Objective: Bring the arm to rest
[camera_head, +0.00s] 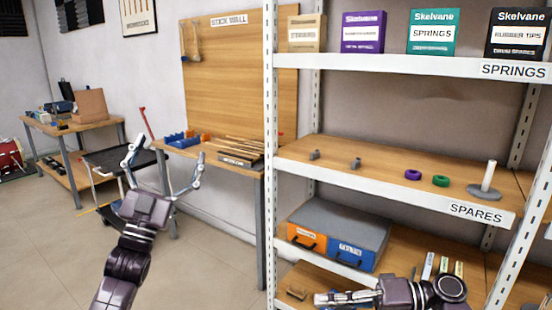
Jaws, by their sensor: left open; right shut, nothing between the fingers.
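My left arm comes up from the lower left. Its gripper (167,155) is open and empty, its two fingers spread wide in front of the black cart and the wooden bench. My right arm lies low at the bottom right, level across the front of the shelving. Its gripper (322,299) points left with fingers together and nothing visible between them. Part of the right arm is cut off by the bottom edge.
A black cart (108,160) stands behind my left gripper. Floor (50,250) at lower left is clear.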

